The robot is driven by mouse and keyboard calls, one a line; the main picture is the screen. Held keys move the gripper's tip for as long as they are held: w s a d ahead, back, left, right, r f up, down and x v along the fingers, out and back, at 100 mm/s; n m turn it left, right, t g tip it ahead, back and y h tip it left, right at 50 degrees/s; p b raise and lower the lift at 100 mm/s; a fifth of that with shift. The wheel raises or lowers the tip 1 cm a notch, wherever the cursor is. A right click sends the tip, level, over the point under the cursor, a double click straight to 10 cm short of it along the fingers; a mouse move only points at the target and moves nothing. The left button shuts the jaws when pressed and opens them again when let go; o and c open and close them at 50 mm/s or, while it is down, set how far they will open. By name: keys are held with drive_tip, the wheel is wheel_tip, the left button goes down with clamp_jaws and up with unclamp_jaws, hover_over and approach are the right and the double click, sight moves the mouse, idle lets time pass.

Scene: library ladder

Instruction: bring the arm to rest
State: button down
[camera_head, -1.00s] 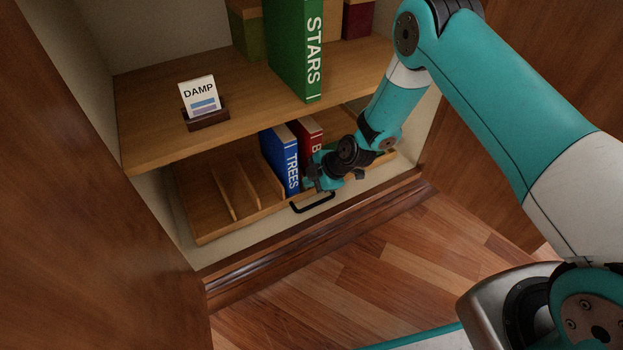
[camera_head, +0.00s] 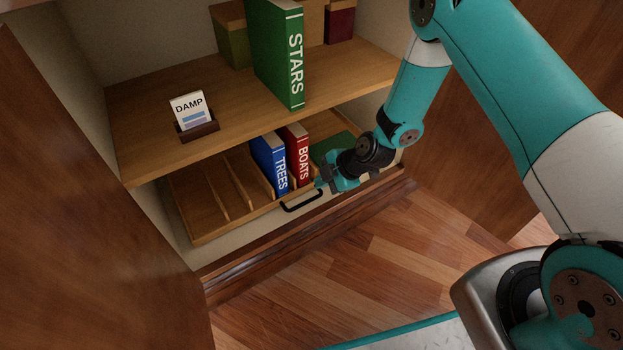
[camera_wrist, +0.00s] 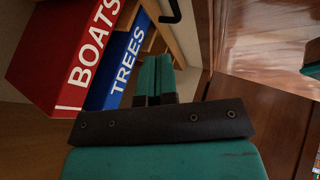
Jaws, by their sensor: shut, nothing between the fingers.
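My gripper (camera_head: 324,184) is low in front of the lower shelf, at the right end of a black handle, in the head view. Whether it touches the handle cannot be told. In the wrist view its two teal fingers (camera_wrist: 154,78) are together with nothing between them. My arm reaches down from the upper right. The blue TREES book (camera_head: 269,164) and the red BOATS book (camera_head: 297,156) stand upright just left of the gripper. The wrist view also shows BOATS (camera_wrist: 75,55) and TREES (camera_wrist: 122,62) close by.
A wooden divided tray (camera_head: 204,238) with the black handle (camera_head: 302,201) holds the books; its left slots are empty. A flat green thing (camera_head: 332,147) lies right of BOATS. Above, a shelf (camera_head: 140,165) bears a DAMP card (camera_head: 188,107) and the green STARS book (camera_head: 275,55). The floor (camera_head: 350,250) is clear.

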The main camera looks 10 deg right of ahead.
drive_tip(key=s+a+r+m+g+p, duration=0.1)
drive_tip(key=s+r+m, duration=0.3)
drive_tip(key=r, duration=1)
drive_tip(key=s+a+r+m+g+p, duration=0.2)
drive_tip(key=s+r, duration=0.4)
drive_tip(key=r, duration=0.8)
drive_tip(key=s+d+r+m+h+p, duration=0.1)
drive_tip(key=s+d+r+m+h, duration=0.15)
drive_tip(key=s+r+m, duration=0.9)
drive_tip(key=s+r+n+p, duration=0.2)
drive_tip(key=r+p, duration=1.7)
drive_tip(key=s+r+n+p, duration=0.2)
drive_tip(key=s+r+p, duration=0.1)
drive_tip(key=r+p, duration=1.6)
drive_tip(key=shift+d+r+g, duration=0.25)
drive_tip(key=shift+d+g, duration=0.15)
drive_tip(key=shift+d, duration=0.1)
